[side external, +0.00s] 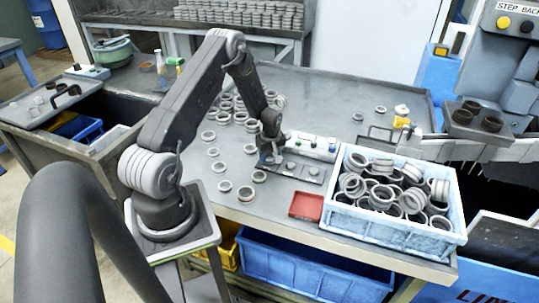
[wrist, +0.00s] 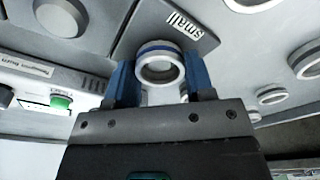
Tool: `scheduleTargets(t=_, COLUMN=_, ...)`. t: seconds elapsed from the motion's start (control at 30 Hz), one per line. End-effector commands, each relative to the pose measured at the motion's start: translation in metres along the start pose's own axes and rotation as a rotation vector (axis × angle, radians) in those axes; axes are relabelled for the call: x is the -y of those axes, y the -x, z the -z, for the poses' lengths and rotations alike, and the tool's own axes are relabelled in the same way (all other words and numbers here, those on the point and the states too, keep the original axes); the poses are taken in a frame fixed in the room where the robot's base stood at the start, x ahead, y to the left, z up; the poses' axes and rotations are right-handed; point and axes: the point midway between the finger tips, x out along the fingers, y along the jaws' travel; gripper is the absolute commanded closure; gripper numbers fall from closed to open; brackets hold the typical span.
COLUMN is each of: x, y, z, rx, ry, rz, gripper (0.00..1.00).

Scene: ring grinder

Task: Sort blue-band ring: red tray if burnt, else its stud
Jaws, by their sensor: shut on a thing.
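My gripper (wrist: 160,75) is shut on the blue-band ring (wrist: 160,48), one blue finger on each side of it. The ring is pale grey with a blue stripe; no dark burn shows on the part in sight, and its far side is hidden. In the wrist view it appears beside a "small" label on the stud plate (wrist: 128,45), with a round stud (wrist: 62,17) to its left. In the side view my gripper (side external: 268,157) is at the left end of the stud plate (side external: 313,180). The red tray (side external: 306,206) is empty, in front of the plate.
A blue crate (side external: 345,215) full of rings stands right of the red tray. Loose rings (side external: 245,194) lie left of my gripper and behind it. A pale control panel with a green button (wrist: 61,102) runs behind the stud plate.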

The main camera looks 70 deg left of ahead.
Motion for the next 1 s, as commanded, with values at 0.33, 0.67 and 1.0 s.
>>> scheduleTargets(t=0.33, x=0.000, y=0.000, z=0.000, rx=0.000, ry=0.000, rz=0.000, gripper=0.24)
scheduleTargets(t=0.67, x=0.000, y=0.004, z=0.000, rx=0.000, ry=0.000, rz=-0.001, gripper=0.21)
scheduleTargets(t=1.0, x=-0.001, y=0.064, z=0.001, rx=-0.003, ry=-0.001, rz=-0.004, gripper=0.21)
